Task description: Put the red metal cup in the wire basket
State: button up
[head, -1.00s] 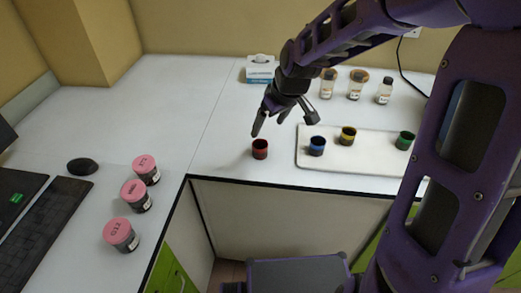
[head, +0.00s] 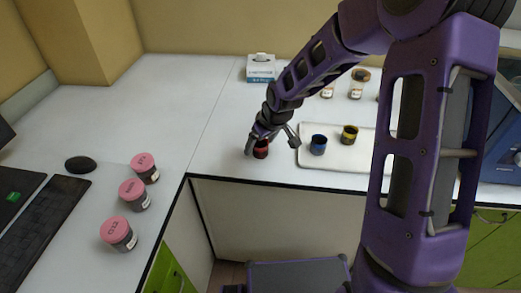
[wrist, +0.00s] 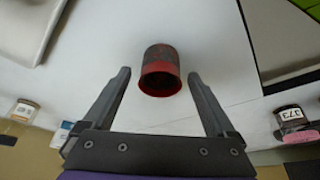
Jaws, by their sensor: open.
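The red metal cup (head: 261,150) stands upright on the white counter near its front edge, left of the white tray. In the wrist view the cup (wrist: 160,72) shows its red rim and dark inside, just ahead of and between the fingertips. My gripper (head: 270,146) is open at the cup, with a finger on each side in the head view. In the wrist view my gripper (wrist: 157,76) has clear gaps between both fingers and the cup. The cup's upper part is partly hidden by my gripper in the head view. I see no wire basket.
A white tray (head: 340,161) right of the cup holds a blue cup (head: 318,144) and a yellow cup (head: 349,134). Behind are several sample jars and a tissue box (head: 260,67). Pink-lidded jars (head: 134,194) stand on the left desk. Counter left of the cup is clear.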

grip_shut()
dwell(0.3)
jog(key=shift+r, duration=0.15)
